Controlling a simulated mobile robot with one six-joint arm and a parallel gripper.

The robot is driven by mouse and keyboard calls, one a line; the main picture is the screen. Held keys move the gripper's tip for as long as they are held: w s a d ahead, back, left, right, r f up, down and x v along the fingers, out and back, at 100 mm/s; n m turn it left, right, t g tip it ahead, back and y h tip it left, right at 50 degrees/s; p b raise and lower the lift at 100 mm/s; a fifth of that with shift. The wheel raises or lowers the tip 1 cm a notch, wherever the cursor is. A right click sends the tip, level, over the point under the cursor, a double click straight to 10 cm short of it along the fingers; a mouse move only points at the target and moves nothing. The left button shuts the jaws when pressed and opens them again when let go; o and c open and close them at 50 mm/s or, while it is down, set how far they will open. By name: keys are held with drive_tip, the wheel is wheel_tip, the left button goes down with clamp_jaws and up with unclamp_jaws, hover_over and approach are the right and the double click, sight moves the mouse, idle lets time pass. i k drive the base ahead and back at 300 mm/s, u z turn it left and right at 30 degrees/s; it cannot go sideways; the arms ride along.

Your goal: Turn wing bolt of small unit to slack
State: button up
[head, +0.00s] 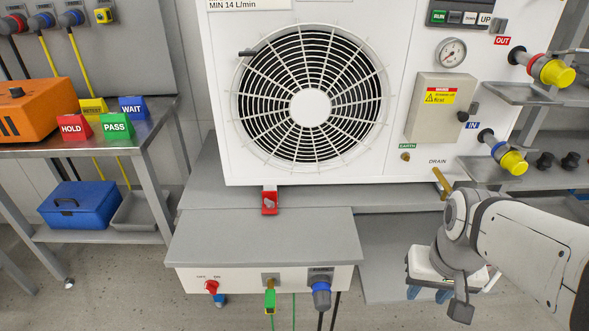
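The small unit (262,243) is a low box with a grey top and white front, below the large white fan unit (212,120). On its front are a red knob (211,287), a brass fitting (270,281) with a green clamp (270,301) hanging at it, and a blue-and-grey plug (321,292). The brass fitting is probably the wing bolt; its shape and turn are too small to tell. My gripper (428,295) is to the right of the small unit, apart from it, pointing down. Its blue fingertips are apart with nothing seen between them.
A red clamp (269,201) stands behind the small unit's top. At left, a bench holds an orange case (40,108) and coloured signs; a blue toolbox (78,205) is on its lower shelf. Cables hang below the small unit. Floor shows in front.

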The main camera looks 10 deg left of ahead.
sight(270, 205)
drive_tip(key=z, duration=1)
drive_tip(key=k, duration=1.5)
drive_tip(key=u, duration=0.85)
drive_tip(key=i, duration=1)
drive_tip(key=u, duration=0.1)
